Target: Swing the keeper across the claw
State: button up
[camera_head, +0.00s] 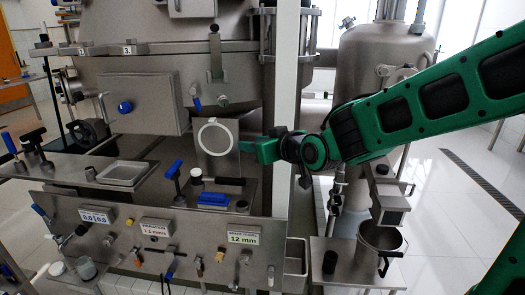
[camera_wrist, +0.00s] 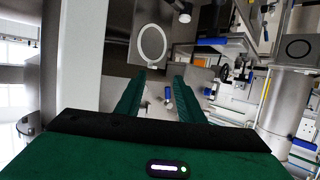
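My gripper (camera_head: 246,147) is in the middle of the head view, reaching in from the right beside a plate with a pale ring (camera_head: 231,134). In the wrist view, my gripper (camera_wrist: 160,76) has its two green fingers apart with nothing held between them. The pale ring (camera_wrist: 140,45) lies just beyond the fingertips there. I cannot tell for sure which parts are the keeper and the claw. An upright steel bracket with a black knob (camera_head: 215,57) stands on the separator body above the ring, with a blue-handled part (camera_head: 196,101) beside it.
A white post (camera_head: 287,60) rises close behind my gripper. Below is a sloping control panel (camera_head: 110,212) with several knobs and labels. Blue-handled parts (camera_head: 173,170) stand on the deck behind it. A steel vessel (camera_head: 375,80) stands at right, with a steel jug (camera_head: 378,243) below.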

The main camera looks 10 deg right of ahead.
jog(key=shift+s+d+f+h, duration=0.15)
jog(key=shift+s+d+f, duration=0.1)
jog(key=shift+d, duration=0.25)
jog(key=shift+s+d+f+h, duration=0.15)
jog(key=shift+d+f, duration=0.1)
jog(key=shift+d, duration=0.25)
jog(key=shift+c, duration=0.4)
